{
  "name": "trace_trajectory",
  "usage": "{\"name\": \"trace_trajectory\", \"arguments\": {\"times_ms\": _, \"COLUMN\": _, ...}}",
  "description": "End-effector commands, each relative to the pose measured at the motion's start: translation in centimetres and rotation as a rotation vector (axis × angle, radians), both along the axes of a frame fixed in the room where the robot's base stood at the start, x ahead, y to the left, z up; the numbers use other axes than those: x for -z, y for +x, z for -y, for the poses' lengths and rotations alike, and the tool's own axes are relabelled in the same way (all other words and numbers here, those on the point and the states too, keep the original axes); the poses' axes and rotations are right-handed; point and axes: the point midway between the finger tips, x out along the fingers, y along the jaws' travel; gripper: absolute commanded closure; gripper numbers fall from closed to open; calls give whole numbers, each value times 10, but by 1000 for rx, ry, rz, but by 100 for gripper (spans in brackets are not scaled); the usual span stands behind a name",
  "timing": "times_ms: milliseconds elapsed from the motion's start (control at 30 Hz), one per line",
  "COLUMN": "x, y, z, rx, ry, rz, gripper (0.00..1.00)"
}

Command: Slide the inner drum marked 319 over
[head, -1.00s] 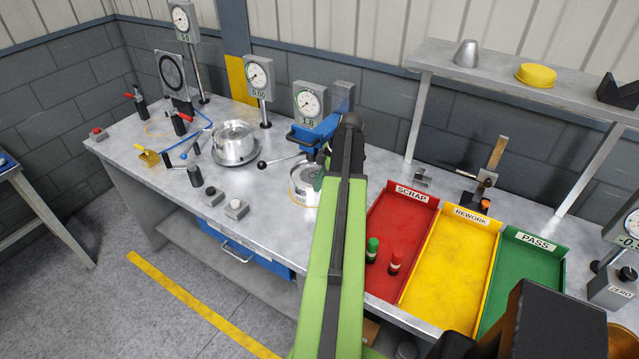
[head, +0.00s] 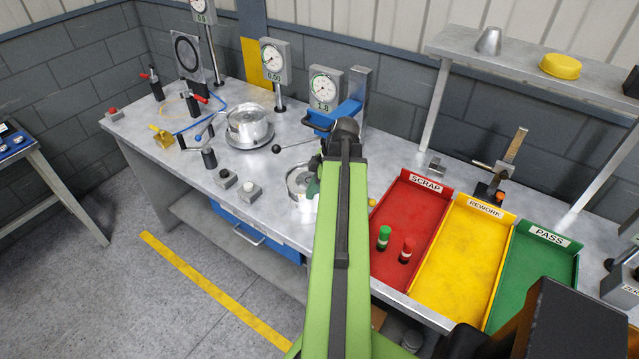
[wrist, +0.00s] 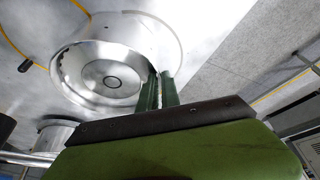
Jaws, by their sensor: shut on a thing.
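A silver drum (head: 297,181) stands on the bench, partly hidden by my green arm in the head view. In the wrist view the drum (wrist: 110,62) is a shiny round part with a recessed centre and a dark ring in it. My gripper (wrist: 159,88) has two dark green fingers at the drum's near right rim, and it is shut on the drum's wall. In the head view my gripper (head: 314,180) is mostly hidden behind the arm. I cannot read the number 319 on it. A second silver drum (head: 247,122) sits on a round base farther left.
Two push-button boxes (head: 249,190) stand left of the held drum. A dial gauge (head: 325,90) with a blue bracket is behind it. Red SCRAP (head: 408,222), yellow REWORK (head: 463,255) and green PASS (head: 535,275) trays lie to the right. Some bench between drum and buttons is clear.

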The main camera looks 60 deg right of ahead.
Motion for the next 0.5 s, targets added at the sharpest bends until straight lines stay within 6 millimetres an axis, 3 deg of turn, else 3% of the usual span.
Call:
{"name": "trace_trajectory", "arguments": {"times_ms": 200, "x": -1, "y": 1, "z": -27, "rx": -7, "ry": 2, "rz": 2, "gripper": 100}}
{"name": "trace_trajectory", "arguments": {"times_ms": 500, "x": -1, "y": 4, "z": -39, "rx": -9, "ry": 2, "rz": 2, "gripper": 100}}
